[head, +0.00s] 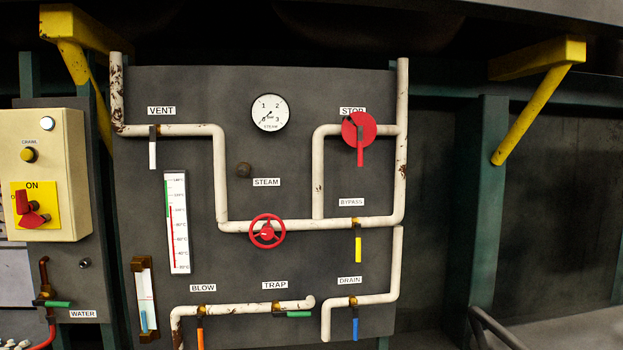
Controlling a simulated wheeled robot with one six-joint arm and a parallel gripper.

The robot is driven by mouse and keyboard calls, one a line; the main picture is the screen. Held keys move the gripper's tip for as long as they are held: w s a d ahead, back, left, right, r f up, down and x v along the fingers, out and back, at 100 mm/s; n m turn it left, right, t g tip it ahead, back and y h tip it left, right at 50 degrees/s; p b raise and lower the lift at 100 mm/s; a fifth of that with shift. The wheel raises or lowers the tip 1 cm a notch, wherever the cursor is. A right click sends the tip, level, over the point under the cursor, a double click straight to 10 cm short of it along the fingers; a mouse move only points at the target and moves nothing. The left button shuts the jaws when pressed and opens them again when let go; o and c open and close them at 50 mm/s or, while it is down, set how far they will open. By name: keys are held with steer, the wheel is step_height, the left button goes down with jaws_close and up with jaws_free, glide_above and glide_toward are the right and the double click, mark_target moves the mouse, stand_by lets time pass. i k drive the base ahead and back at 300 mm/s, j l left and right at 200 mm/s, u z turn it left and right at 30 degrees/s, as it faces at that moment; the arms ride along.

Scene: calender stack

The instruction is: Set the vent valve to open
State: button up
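The vent valve (154,148) sits on the white pipe at the upper left of the grey panel, below the VENT label (161,111). Its white lever handle (153,154) hangs straight down, crosswise to the horizontal pipe run. My gripper is not in the head view, so its state and distance from the valve do not show.
The grey panel (270,180) also carries a red STOP lever (360,150), a red handwheel (267,231), a yellow bypass lever (358,249), a steam gauge (270,113) and a thermometer (176,222). A beige control box (70,140) stands left. Yellow brackets (540,95) jut out above.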

mark_target(152, 130)
steer(key=u, duration=1)
